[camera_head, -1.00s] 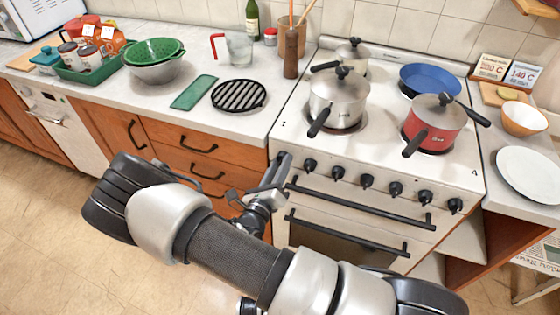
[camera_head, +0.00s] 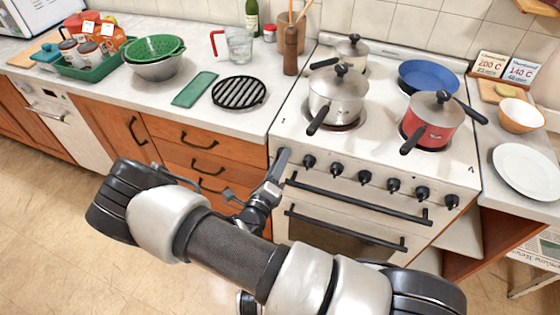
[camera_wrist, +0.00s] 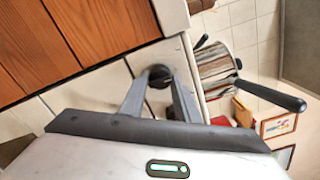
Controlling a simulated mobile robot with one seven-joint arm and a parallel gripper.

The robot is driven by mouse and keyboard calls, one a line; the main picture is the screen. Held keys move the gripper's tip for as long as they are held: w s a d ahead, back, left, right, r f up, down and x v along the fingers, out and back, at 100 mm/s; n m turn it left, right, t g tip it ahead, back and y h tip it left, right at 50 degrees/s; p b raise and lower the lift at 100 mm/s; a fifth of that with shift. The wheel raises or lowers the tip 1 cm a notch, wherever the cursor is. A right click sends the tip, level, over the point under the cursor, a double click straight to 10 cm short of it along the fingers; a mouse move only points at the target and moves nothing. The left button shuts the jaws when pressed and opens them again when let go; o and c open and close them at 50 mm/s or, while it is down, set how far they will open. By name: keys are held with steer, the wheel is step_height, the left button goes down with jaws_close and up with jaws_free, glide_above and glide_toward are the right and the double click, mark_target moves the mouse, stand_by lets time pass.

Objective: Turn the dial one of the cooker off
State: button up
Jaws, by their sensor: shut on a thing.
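The white cooker (camera_head: 300,125) stands at the right of the head view, with a row of black dials (camera_head: 365,177) along its front panel. My gripper (camera_head: 281,160) is at the left end of this panel, beside the printed 1. In the wrist view its two fingers (camera_wrist: 160,86) are shut on a black dial (camera_wrist: 159,72), one finger on each side. In the head view my gripper hides this dial. The pointer mark on the held dial is not readable.
Black oven handles (camera_head: 355,200) stick out below the dials, close to my gripper. Wooden drawers (camera_head: 205,150) are at the left.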

steer(key=o, duration=1)
steer(key=shift+o, duration=0.2)
steer(key=shift+s, duration=0.1)
steer(key=v, duration=1.7)
steer(key=shift+s, duration=0.15)
steer(key=shift+r, duration=0.1)
